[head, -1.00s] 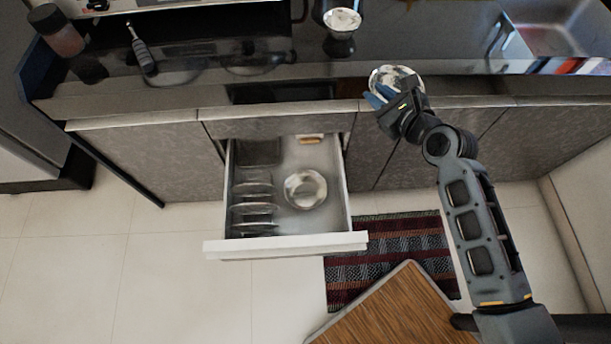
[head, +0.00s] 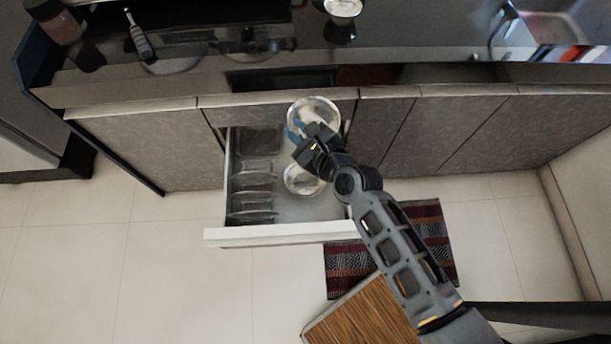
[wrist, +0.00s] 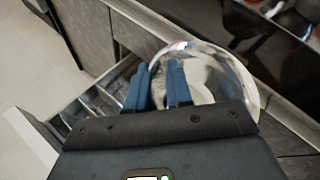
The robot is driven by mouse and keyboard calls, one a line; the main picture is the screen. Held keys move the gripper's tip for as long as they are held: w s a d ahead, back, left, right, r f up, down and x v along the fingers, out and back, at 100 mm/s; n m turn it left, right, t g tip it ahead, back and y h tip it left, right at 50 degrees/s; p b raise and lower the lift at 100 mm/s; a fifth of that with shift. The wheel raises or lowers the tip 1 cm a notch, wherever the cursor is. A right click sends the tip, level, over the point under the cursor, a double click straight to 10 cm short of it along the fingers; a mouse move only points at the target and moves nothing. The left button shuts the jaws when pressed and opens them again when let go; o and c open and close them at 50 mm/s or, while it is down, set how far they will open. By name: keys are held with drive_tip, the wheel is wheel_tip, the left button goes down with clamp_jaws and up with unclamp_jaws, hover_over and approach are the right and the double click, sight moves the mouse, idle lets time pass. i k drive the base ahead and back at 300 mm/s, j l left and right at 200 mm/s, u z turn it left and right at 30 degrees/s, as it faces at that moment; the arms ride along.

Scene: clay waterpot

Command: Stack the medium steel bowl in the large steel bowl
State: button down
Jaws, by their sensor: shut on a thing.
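My gripper (head: 297,133) is shut on a shiny steel bowl (head: 316,108), which I take to be the medium one, and holds it by its near-left rim. The held bowl is above the back of the open drawer, near the counter's front edge. In the wrist view the held bowl (wrist: 222,75) lies beyond and to the right of the blue fingers (wrist: 160,78). Another steel bowl (head: 299,183), likely the large one, sits on the drawer floor, below and nearer than the held bowl. My wrist hides part of it. The two bowls are apart.
The pulled-out drawer (head: 285,234) has a rack of plates (head: 252,192) on its left side. A third steel bowl (head: 343,7) stands on the dark counter at the back. A wooden-topped piece (head: 362,318) and a striped rug (head: 425,225) are at front right.

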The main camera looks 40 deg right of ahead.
sight(304, 183)
drive_tip(key=j+z, duration=0.5)
drive_tip(key=k+j+z, duration=0.1)
drive_tip(key=j+z, duration=0.2)
drive_tip(key=z, duration=0.2)
